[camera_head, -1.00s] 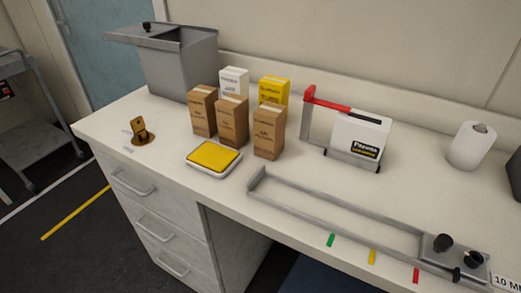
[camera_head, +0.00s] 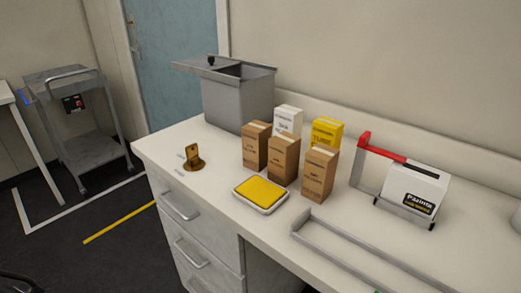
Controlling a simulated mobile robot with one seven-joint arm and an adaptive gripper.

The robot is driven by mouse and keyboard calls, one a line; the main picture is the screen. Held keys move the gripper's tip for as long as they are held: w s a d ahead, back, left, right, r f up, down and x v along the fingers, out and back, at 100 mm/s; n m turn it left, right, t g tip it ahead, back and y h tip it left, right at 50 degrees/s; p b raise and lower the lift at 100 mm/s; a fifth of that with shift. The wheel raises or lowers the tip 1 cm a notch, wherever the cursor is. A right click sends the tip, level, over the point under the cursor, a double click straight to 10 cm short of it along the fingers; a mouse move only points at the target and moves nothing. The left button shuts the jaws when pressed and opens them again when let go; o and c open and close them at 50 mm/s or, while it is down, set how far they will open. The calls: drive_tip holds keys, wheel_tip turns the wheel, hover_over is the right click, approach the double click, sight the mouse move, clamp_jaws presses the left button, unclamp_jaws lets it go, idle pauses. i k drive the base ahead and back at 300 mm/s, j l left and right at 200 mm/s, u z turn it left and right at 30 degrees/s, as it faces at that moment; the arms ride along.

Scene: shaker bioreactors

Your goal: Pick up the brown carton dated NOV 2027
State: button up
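Three brown cartons stand upright in a group on the white counter: a left one (camera_head: 256,147), a middle one (camera_head: 283,161) and a right one (camera_head: 319,176). Each has dark print on its front, too small to read, so I cannot tell which is dated NOV 2027. A white carton (camera_head: 288,121) and a yellow carton (camera_head: 326,134) stand behind them. My gripper is not in view.
A grey lidded bin (camera_head: 236,103) stands behind left of the cartons. A yellow-topped pad (camera_head: 261,193) lies in front, and a brass stand (camera_head: 193,159) is further left. A red-handled device (camera_head: 408,190) and a metal rail frame (camera_head: 345,246) are to the right. A cart (camera_head: 80,125) stands on the floor.

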sight(256, 135)
drive_tip(key=i+j+z, duration=0.1)
drive_tip(key=z, duration=0.3)
drive_tip(key=j+z, duration=0.4)
drive_tip(key=i+l, duration=0.05)
